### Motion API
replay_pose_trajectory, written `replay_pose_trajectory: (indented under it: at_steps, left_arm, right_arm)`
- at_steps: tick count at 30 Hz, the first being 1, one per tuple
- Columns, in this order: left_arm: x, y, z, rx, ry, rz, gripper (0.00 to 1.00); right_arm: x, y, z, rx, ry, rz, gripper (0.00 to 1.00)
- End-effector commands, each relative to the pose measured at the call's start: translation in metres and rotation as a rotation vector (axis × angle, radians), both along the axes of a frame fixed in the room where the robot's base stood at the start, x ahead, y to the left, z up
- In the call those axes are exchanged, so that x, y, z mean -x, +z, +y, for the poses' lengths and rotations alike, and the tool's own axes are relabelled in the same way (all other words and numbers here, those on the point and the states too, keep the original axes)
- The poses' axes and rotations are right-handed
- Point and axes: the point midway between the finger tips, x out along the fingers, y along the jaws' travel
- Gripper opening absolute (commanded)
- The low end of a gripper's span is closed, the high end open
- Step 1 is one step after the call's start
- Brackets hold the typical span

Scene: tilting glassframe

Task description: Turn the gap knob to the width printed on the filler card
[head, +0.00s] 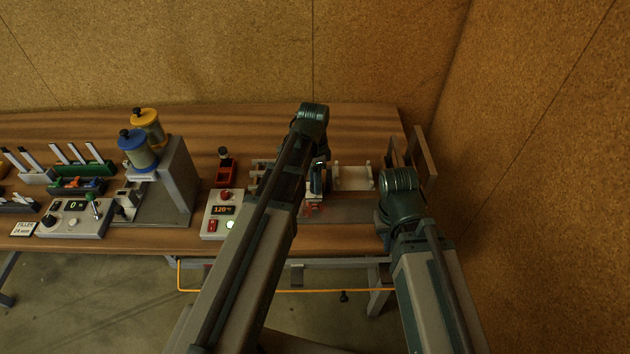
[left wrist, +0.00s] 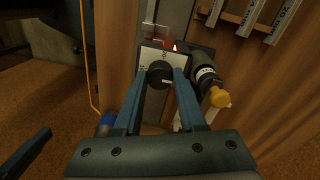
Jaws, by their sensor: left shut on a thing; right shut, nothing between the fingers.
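The filler card (head: 23,229) lies at the left end of the bench in the head view and reads "FILLER 24 mm". In the left wrist view a black knob (left wrist: 160,70) with a pale pointer mark sits on a white dial plate (left wrist: 150,54); its printed figures are too small to read. My left gripper (left wrist: 161,77) is shut on this knob, one finger on each side. In the head view my left arm hides most of the spot. My right gripper (head: 387,215) is near the bench's right end, empty, its fingers mostly hidden by its arm.
A yellow-capped dark cylinder (left wrist: 209,80) lies close beside the dial plate. A control box reading "120" (head: 223,210) stands left of my left arm. Blue (head: 138,150) and yellow (head: 148,125) canisters stand farther left. A cork-like wall (head: 540,150) bounds the right side.

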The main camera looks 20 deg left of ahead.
Motion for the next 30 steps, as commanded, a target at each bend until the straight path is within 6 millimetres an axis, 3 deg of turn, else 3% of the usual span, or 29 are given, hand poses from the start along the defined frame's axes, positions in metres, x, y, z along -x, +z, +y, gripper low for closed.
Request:
replay_pose_trajectory:
  at_steps: [18,19,21,23,30]
  left_arm:
    - [0.0002,-0.0001,-0.0001,0.000,-0.035,0.001,0.00]
    - [0.0002,-0.0001,-0.0001,0.000,-0.035,0.001,0.45]
    - [0.0002,-0.0001,-0.0001,0.000,-0.035,0.001,0.58]
    - [0.0002,-0.0001,-0.0001,0.001,-0.034,0.001,0.69]
    - [0.0001,0.0000,-0.0001,0.000,-0.034,0.000,0.70]
  right_arm:
    - [0.0000,-0.0001,0.0000,0.000,0.000,0.000,0.00]
    - [0.0000,-0.0001,0.0000,0.000,0.000,0.000,0.00]
    - [0.0000,-0.0001,0.0000,0.000,0.000,0.000,0.00]
    - [0.0000,-0.0001,0.0000,0.000,0.000,0.000,0.00]
    - [0.0000,0.0000,0.0000,0.000,0.000,0.000,0.00]
